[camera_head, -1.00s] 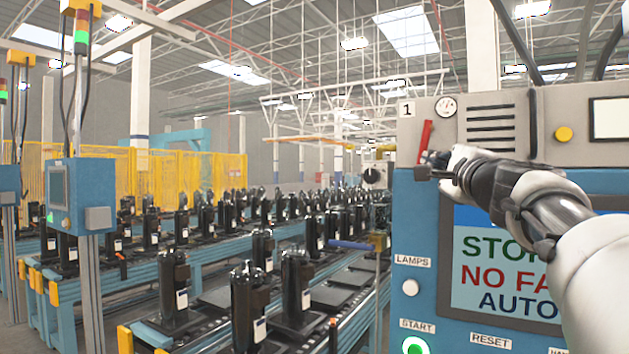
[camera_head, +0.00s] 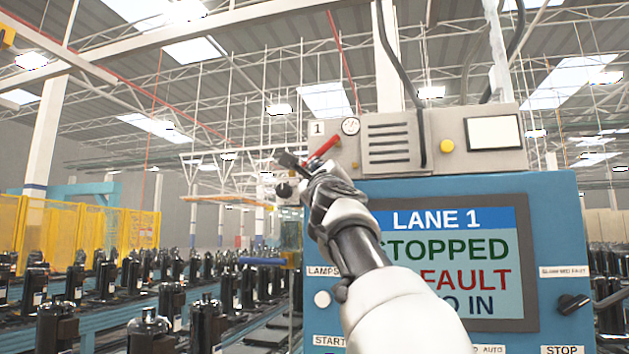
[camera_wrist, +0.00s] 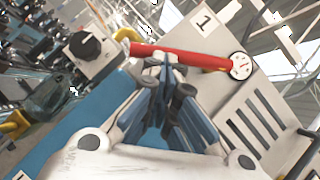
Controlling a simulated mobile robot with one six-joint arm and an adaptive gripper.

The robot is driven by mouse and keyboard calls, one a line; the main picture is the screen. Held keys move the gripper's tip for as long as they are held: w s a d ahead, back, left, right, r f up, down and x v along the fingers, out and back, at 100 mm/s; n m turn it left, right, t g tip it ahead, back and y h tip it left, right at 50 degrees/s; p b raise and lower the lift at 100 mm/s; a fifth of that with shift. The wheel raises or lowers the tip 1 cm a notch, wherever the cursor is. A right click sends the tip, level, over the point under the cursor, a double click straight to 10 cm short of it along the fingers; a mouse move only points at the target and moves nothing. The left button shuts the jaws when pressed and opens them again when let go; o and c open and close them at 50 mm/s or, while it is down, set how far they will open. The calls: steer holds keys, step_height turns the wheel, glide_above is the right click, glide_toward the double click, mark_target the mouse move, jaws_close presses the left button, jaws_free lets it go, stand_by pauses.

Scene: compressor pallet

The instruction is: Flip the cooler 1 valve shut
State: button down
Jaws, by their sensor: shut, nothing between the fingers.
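The valve for cooler 1 has a red lever (camera_head: 323,147) on the beige cooler front, below and between the "1" label (camera_head: 317,128) and the round gauge (camera_head: 350,126). The lever slants from upper right, near the gauge, to lower left. In the wrist view the red lever (camera_wrist: 190,57) runs across just beyond the fingertips, its far end by the gauge (camera_wrist: 240,65). My gripper (camera_head: 287,159) is shut and empty at the lever's lower-left end. In the wrist view my gripper (camera_wrist: 165,62) overlaps the lever's lower edge; I cannot tell whether they touch.
A black rotary knob (camera_head: 284,190) on a grey box sits just below my gripper; it also shows in the wrist view (camera_wrist: 86,47). The blue cabinet (camera_head: 545,215) with the LANE 1 screen (camera_head: 450,250) stands behind my arm. Conveyors with black compressors (camera_head: 205,318) lie left.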

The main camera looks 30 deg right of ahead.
steer(key=r+m+h, duration=0.1)
steer(key=w+a+m+h, duration=0.1)
steer(key=m, duration=0.1)
steer(key=w+a+r+m+g+h, duration=0.1)
steer(key=m, duration=0.1)
steer(key=shift+w+r, duration=0.2)
steer(key=shift+r, duration=0.1)
steer(key=shift+w+a+r, duration=0.1)
stand_by(0.7)
steer(key=s+a+f+b, duration=0.5)
steer(key=s+a+f, duration=0.1)
steer(key=f, duration=0.3)
steer(key=shift+s+a+f, duration=0.15)
steer(key=shift+s+f, duration=0.05)
steer(key=shift+s, duration=0.15)
stand_by(0.3)
